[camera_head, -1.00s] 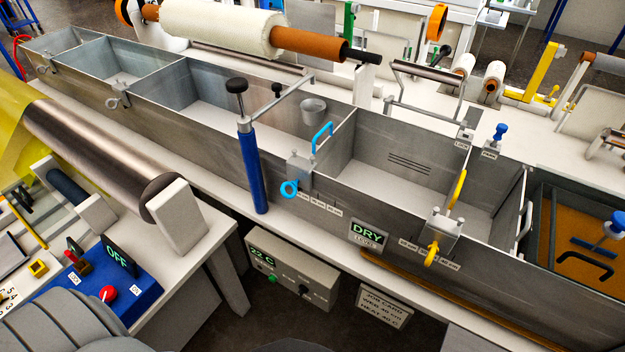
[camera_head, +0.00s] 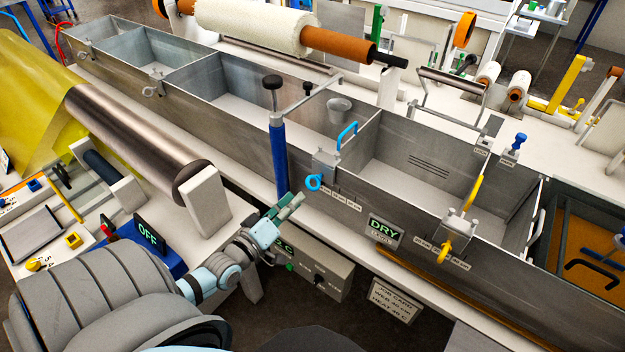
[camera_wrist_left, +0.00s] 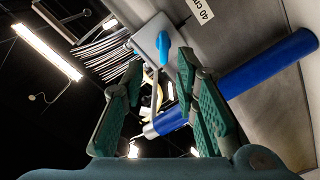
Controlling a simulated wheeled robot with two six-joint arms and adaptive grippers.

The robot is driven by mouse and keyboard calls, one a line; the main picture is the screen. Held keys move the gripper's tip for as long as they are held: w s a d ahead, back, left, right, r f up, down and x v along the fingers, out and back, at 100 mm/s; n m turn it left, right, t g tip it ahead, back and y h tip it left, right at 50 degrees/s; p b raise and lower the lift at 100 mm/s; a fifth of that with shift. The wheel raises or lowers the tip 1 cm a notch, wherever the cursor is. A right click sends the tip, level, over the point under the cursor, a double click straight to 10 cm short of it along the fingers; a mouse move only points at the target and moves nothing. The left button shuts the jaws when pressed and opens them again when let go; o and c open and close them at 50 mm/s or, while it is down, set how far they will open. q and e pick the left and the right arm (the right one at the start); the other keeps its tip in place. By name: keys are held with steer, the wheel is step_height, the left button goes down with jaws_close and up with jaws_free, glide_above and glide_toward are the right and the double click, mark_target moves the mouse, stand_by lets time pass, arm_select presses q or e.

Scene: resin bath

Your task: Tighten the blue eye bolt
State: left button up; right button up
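The blue eye bolt (camera_head: 314,182) sits at the front of a small metal clamp (camera_head: 325,165) on the tank's near wall. A blue handle (camera_head: 347,134) rises behind the clamp. My left gripper (camera_head: 296,202) is just below and left of the eye bolt, apart from it. In the left wrist view its two green fingers (camera_wrist_left: 160,75) are spread with nothing between them. There, the eye bolt (camera_wrist_left: 164,47) shows edge-on past the fingertips, against the clamp plate. My right gripper is not in view.
A blue post (camera_head: 278,155) stands close left of the clamp, near my left gripper. A yellow eye bolt (camera_head: 444,252) is on another clamp further right.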

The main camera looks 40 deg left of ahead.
mark_target(313, 182)
arm_select(q)
steer(key=w, duration=0.2)
steer(key=w+b, duration=0.1)
steer(key=w, duration=0.2)
steer(key=w+f+b, duration=0.1)
steer(key=w, duration=0.2)
steer(key=shift+w+a, duration=0.1)
steer(key=shift+a, duration=0.1)
steer(key=shift+w+r+b, duration=0.1)
steer(key=shift+w+b, duration=0.15)
steer(key=shift+b, duration=0.05)
steer(key=shift+r, duration=0.2)
jaws_close()
